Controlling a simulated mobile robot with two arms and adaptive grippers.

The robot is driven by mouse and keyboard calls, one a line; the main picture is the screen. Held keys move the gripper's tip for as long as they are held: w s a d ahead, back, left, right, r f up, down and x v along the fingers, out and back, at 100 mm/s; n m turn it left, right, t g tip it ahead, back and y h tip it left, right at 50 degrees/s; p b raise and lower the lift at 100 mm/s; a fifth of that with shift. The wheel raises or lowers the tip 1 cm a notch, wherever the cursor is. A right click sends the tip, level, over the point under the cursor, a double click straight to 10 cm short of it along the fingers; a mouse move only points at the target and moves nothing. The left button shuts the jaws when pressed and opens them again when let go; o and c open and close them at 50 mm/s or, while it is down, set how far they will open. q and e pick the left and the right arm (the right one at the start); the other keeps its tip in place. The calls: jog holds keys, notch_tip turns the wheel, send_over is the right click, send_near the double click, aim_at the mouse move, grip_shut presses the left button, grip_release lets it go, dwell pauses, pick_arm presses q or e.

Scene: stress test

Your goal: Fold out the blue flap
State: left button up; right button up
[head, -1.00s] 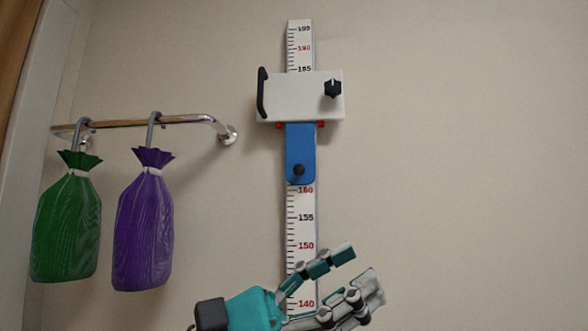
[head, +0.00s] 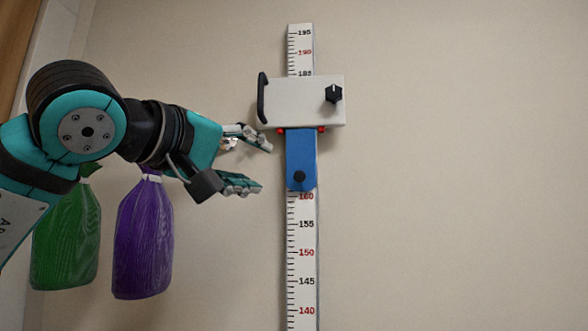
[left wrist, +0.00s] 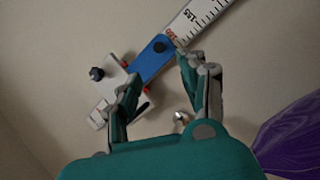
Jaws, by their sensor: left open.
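The blue flap (head: 301,150) hangs down from under the white slider box (head: 300,100) on the wall scale and lies along the scale, its lower end just above the 160 mark. A dark round knob (head: 299,177) sits near its lower end. My left gripper (head: 266,169) is open and empty, just left of the flap, its fingers pointing right. In the left wrist view, the flap (left wrist: 150,64) shows beyond and between the fingertips (left wrist: 159,69). I see no contact, but the exact depth gap is hard to tell. My right gripper is not in view.
The box has a black handle (head: 262,97) on its left and a black dial (head: 333,93). A green bag (head: 65,240) and a purple bag (head: 143,245) hang at the left, partly behind my left arm. The wall right of the scale is clear.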

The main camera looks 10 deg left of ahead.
aim_at(298, 177)
pick_arm(q)
jog(key=p+x, duration=0.3)
jog(key=x, duration=0.8)
jog(key=shift+w+d+p, duration=0.25)
jog(key=shift+w+p, duration=0.1)
jog(key=shift+p, duration=0.05)
jog(key=shift+c, duration=0.2)
grip_shut()
